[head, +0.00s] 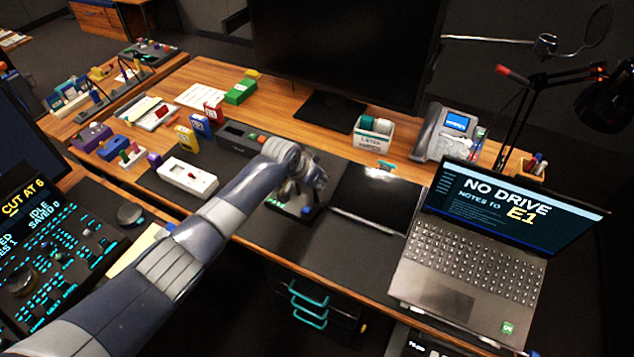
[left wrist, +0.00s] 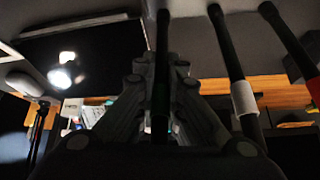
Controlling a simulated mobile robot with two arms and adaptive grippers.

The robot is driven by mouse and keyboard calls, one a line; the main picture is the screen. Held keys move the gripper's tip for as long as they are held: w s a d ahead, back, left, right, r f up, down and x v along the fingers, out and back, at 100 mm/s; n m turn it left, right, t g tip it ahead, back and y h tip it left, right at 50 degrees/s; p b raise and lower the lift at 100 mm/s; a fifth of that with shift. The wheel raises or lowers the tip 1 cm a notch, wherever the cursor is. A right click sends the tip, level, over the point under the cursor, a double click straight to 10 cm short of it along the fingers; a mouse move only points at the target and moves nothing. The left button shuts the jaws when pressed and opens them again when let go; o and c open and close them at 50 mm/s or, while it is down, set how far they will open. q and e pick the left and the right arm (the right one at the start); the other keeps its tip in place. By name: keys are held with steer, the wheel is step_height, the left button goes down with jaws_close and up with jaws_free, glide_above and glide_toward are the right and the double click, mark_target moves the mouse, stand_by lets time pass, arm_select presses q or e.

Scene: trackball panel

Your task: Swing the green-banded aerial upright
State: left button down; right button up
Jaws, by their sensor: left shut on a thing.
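My left gripper (head: 302,192) is over a small dark unit (head: 284,206) on the desk mat, and its hand hides much of that unit. In the left wrist view, the fingers (left wrist: 160,100) are shut on a dark rod-like aerial (left wrist: 162,45) that runs between them. Its band is mostly hidden by the fingers, so its colour is hard to tell. My right gripper is not in view.
A black tablet (head: 375,198) lies just right of the hand, and an open laptop (head: 480,250) stands further right. A white box (head: 187,178) and a dark grey device (head: 238,138) are left of and behind the arm. The monitor (head: 345,45) stands behind.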

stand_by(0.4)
arm_select(q)
steer(key=c, duration=1.7)
jaws_free()
steer(key=v, duration=1.2)
steer(key=shift+d, duration=0.1)
